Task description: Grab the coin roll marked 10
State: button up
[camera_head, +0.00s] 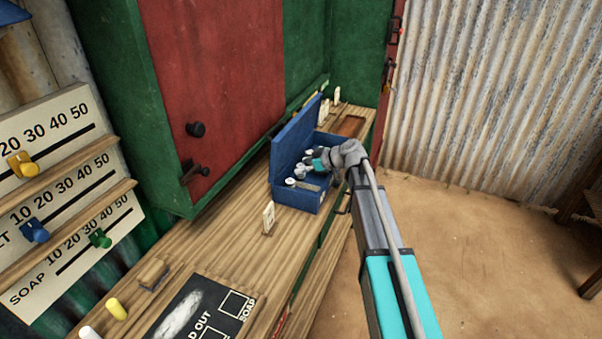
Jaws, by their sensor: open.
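A blue box (297,205) with its lid raised stands on the wooden counter, right of the red and green cabinet. Several small pale, round-ended rolls lie or stand inside it, one at the near left corner (290,182) and another near the back (309,153). They are too small to read any number, so I cannot tell which is marked 10. My gripper (318,165) is over the box at its right side, close to the rolls. Its fingers are small and partly hidden by my wrist. I see nothing held in it.
A small white card (268,217) stands on the counter in front of the box, and more cards (324,110) stand behind it. The raised lid (296,137) walls the box's left side.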

grip_shut()
dwell(0.3)
jog(key=shift+r, duration=0.2)
notch_tip(320, 180, up, 2)
jog(key=p, duration=0.2)
jog(key=shift+r+p, duration=0.1)
jog(key=shift+p, duration=0.2)
jog(key=s+d+r+p, duration=0.8)
jog(key=s+r+p, duration=0.2)
jog(key=s, duration=0.1)
jog(key=shift+d+r, duration=0.2)
jog(key=shift+d, duration=0.05)
dwell(0.5)
